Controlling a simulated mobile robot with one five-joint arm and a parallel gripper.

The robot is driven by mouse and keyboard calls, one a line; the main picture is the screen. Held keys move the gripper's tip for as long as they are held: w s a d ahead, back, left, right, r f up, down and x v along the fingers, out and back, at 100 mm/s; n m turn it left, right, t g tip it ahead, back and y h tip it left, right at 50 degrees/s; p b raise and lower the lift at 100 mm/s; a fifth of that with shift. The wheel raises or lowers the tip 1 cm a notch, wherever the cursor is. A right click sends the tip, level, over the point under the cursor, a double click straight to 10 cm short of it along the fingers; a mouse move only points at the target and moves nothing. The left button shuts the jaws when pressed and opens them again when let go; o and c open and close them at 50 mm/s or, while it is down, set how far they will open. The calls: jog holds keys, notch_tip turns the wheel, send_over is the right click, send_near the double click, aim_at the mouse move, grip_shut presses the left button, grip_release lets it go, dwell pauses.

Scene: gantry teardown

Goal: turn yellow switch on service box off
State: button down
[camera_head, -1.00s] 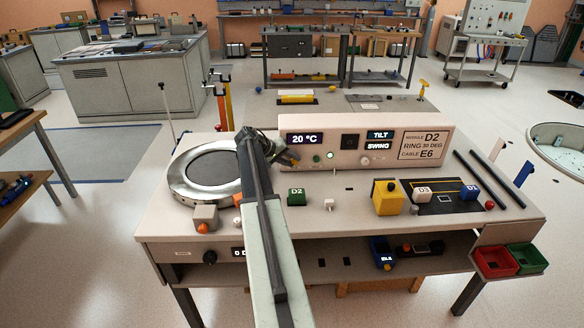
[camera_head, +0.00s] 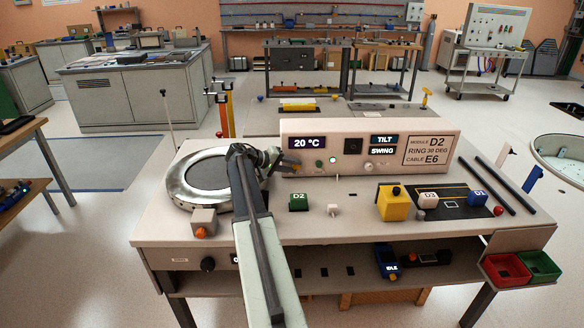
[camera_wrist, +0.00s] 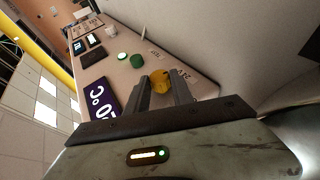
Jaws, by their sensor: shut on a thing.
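The service box is a long off-white panel (camera_head: 345,148) standing on the bench, with a lit "20 °C" display (camera_head: 307,143). The display also shows in the wrist view (camera_wrist: 104,101). The yellow switch (camera_wrist: 160,80) is a round knob on the box face beside that display. My gripper (camera_wrist: 160,93) reaches the box face and is shut on the yellow switch, one finger on each side. In the head view my gripper (camera_head: 284,165) is at the lower left of the box front and mostly hides the switch. I cannot read the switch's position.
A metal ring (camera_head: 200,180) lies left of my gripper. Green buttons (camera_wrist: 138,61) sit beside the switch. The bench front middle is mostly clear.

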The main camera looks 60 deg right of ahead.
jog(key=c, duration=1.1)
grip_release()
jog(key=shift+s, duration=0.1)
jog(key=shift+a, duration=0.1)
jog(key=shift+w+a+r, duration=0.2)
jog(key=p+v, duration=0.3)
jog(key=v, duration=0.4)
jog(key=shift+p, duration=0.3)
jog(key=shift+a+f, duration=0.1)
